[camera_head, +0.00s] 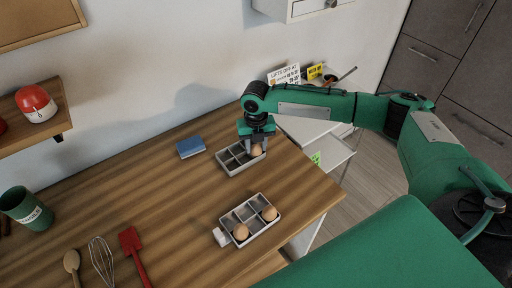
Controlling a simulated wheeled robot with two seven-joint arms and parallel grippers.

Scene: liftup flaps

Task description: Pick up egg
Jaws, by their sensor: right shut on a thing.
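A brown egg (257,150) sits at the right part of the far grey carton (231,168), directly under my right gripper (257,144). My right gripper points down and is shut on this egg; its fingers partly hide it. Whether the egg is lifted clear of the carton cannot be told. Two more brown eggs lie in the near carton (238,213): one at its front left (240,231) and one at its right (269,213). My left gripper is not in view.
A blue block (190,147) lies left of the far carton. A white object (221,237) stands beside the near carton. A red spatula (132,251), a whisk (101,259), a wooden spoon (72,264) and a green cup (24,207) are at the left. The middle of the wooden counter (140,195) is clear.

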